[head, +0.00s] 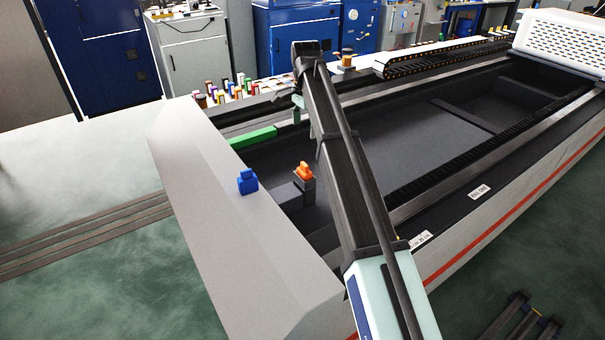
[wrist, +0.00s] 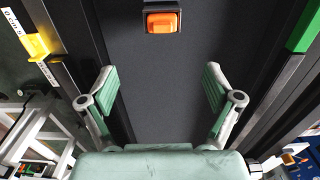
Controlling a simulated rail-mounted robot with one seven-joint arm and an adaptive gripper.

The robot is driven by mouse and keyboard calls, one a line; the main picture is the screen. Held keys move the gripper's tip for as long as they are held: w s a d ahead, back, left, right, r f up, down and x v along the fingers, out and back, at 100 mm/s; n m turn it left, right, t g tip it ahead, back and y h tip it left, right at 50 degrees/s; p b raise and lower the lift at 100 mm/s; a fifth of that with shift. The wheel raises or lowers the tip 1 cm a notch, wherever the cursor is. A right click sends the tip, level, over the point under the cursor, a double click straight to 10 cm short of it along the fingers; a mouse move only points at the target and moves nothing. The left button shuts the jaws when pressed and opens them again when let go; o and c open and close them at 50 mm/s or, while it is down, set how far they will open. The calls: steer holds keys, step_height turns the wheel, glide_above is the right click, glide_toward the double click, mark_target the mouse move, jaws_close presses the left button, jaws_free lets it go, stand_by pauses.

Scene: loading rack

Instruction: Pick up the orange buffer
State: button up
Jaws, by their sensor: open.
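The orange buffer (head: 304,171) sits upright on a dark block inside the near-left end of the machine bed in the head view. It also shows in the wrist view (wrist: 162,22) at the top centre, seen from above in a black square holder. My gripper (wrist: 160,90) is open and empty in the wrist view, with its two green-padded fingers spread wide. The buffer lies beyond the fingertips, apart from them and roughly centred between them. In the head view, my arm hides part of the bed, and the gripper's fingers are not clear there.
A green bar (head: 253,138) lies along the bed's far edge. Several small coloured pieces stand behind it. The dark bed floor (head: 385,125) is largely clear.

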mark_target(305, 164)
step_height(305, 164, down, 11)
steer(key=p, duration=0.3)
steer(key=shift+f, duration=0.2)
steer(key=shift+w+a+f+p, duration=0.15)
steer(key=shift+f+p, duration=1.05)
steer(key=shift+f, duration=1.45)
steer(key=c, duration=1.3)
